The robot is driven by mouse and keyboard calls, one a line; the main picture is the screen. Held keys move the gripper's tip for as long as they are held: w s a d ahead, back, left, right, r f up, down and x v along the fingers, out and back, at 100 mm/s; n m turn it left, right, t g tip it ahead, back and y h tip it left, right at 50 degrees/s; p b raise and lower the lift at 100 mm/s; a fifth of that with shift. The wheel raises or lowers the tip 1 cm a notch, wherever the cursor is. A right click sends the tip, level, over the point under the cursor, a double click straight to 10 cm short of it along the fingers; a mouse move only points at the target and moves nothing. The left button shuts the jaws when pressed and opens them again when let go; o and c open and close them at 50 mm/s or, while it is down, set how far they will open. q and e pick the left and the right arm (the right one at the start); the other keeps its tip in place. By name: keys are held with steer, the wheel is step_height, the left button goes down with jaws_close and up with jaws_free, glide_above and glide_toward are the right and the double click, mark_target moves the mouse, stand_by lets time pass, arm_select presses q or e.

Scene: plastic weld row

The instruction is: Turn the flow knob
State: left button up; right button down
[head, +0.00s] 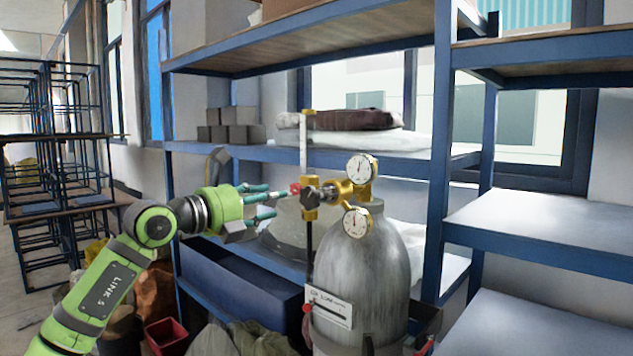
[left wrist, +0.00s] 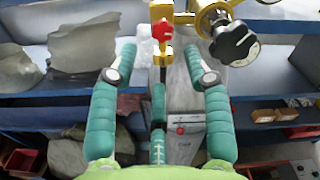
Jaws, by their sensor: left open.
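A grey gas cylinder (head: 362,265) stands upright with a brass regulator (head: 345,189) and two round gauges on top. A black lobed knob (left wrist: 235,42) sits on the regulator's brass body; it also shows in the head view (head: 311,197). A small red knob (left wrist: 162,30) is on a yellow fitting to its left. I cannot tell which one is the flow knob. My left gripper (head: 274,200) is open, its teal fingers pointing at the regulator from the left. In the left wrist view the red knob lies beyond the gap between the fingertips; the black knob is right of it. Nothing is held.
Blue-framed shelves (head: 290,155) stand behind the cylinder, carrying grey blocks (head: 232,125) and sacks (head: 350,120). A blue bin (head: 240,285) and a red box (head: 167,337) are low at left. Empty shelves (head: 545,225) are close on the right.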

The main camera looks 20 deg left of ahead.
mark_target(293, 190)
arm_select(q)
steer(key=p+x, duration=0.1)
steer(key=x, duration=0.1)
steer(key=p+x, duration=0.1)
steer(key=p, duration=0.1)
steer(key=r+p+x, duration=0.1)
steer(key=x, duration=0.1)
steer(key=shift+w+d+r, duration=0.15)
steer(key=shift+w+d, duration=0.05)
steer(key=shift+d, duration=0.2)
steer(key=shift+w, duration=0.4)
steer(key=shift+s, duration=0.1)
jaws_close()
